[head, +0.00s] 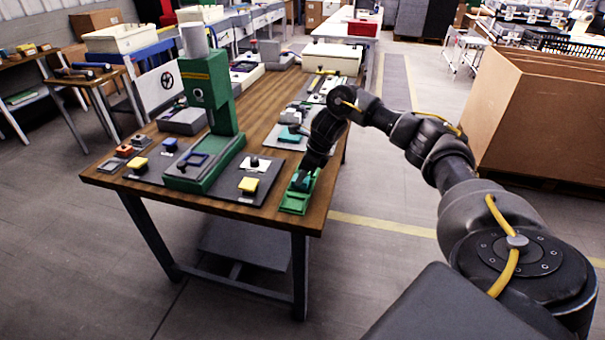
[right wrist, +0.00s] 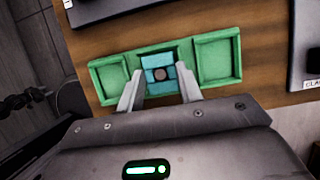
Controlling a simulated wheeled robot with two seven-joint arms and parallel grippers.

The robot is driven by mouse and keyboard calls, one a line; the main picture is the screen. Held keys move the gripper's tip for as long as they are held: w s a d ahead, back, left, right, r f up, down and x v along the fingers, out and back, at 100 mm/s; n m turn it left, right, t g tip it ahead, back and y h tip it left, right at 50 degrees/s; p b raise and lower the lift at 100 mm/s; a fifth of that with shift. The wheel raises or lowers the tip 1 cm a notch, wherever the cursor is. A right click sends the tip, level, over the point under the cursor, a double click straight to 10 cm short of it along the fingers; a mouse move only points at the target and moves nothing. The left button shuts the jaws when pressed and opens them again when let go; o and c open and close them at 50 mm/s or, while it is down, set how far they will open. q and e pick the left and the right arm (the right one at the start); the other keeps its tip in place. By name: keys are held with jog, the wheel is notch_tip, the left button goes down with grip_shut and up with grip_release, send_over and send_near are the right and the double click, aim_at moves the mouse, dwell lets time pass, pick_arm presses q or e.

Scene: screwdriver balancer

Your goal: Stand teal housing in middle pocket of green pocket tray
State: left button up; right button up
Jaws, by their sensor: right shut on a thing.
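The teal housing (right wrist: 160,76) is a small block with a dark round hole in its top. In the right wrist view it is between my right gripper's two fingers (right wrist: 161,88), which are shut on it. It appears at the middle pocket of the green pocket tray (right wrist: 240,62). I cannot tell whether it rests on the pocket floor. The left and right pockets look empty. In the head view the tray (head: 292,207) lies at the near right corner of the wooden table, with my right gripper (head: 303,180) over it. My left gripper is out of view.
A green press (head: 212,95) stands on the table left of the tray. More dark mats with parts lie behind the tray. The table's front edge is close to the tray.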

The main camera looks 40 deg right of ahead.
jog(key=o, duration=1.2)
jog(key=shift+c, duration=0.2)
pick_arm(q)
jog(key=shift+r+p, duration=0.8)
jog(key=shift+p, duration=0.05)
pick_arm(e)
jog(key=v, duration=1)
jog(key=shift+r, duration=0.35)
jog(key=shift+s, duration=0.15)
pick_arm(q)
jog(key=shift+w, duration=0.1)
